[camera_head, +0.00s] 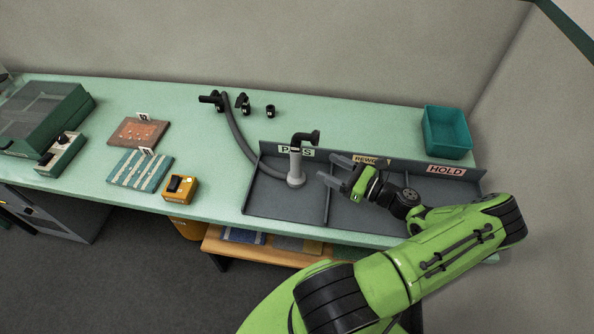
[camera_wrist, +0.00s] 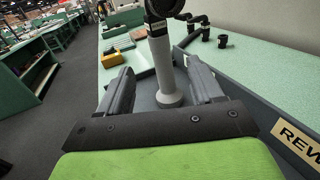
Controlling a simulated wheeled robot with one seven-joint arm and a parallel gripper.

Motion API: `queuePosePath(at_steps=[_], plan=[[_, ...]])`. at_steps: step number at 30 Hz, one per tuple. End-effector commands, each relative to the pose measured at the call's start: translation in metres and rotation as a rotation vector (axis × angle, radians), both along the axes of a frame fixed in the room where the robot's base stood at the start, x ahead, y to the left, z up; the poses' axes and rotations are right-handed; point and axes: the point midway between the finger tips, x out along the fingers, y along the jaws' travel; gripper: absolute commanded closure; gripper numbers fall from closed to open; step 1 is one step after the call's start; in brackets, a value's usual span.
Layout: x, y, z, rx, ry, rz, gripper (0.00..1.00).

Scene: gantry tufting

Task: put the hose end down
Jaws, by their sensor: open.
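The hose end is a light grey upright tube (camera_head: 296,166) with a round foot and a black elbow on top. It stands in the PASS compartment (camera_head: 264,198) of the grey divided tray, near the divider. The dark grey hose (camera_head: 240,139) runs from the back of the bench down to its foot. My gripper (camera_head: 328,168) is open and empty, just right of the tube, its fingers pointing at it with a small gap. In the wrist view the tube (camera_wrist: 163,72) shows between the spread fingers (camera_wrist: 159,68), and its foot is in view.
REWORK and HOLD compartments (camera_head: 435,195) lie to the right, partly behind my arm. A teal bin (camera_head: 446,133) stands at the back right. Small black fittings (camera_head: 243,103) stand at the back. An orange switch box (camera_head: 180,188) and tufted samples (camera_head: 140,170) lie left; bench between is clear.

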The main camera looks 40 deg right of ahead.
Motion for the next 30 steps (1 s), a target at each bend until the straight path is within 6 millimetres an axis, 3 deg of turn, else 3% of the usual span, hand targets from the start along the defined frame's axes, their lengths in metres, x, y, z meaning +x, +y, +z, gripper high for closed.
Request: queuePosePath(at_steps=[6, 19, 28, 30], plan=[[0.054, 0.017, 0.002, -0.001, 0.002, 0.008, 0.34], [0.121, 0.036, 0.0, -0.003, 0.003, 0.007, 0.34], [0.13, 0.038, -0.002, -0.004, 0.005, 0.004, 0.34], [0.13, 0.037, -0.002, -0.004, 0.005, 0.004, 0.45]])
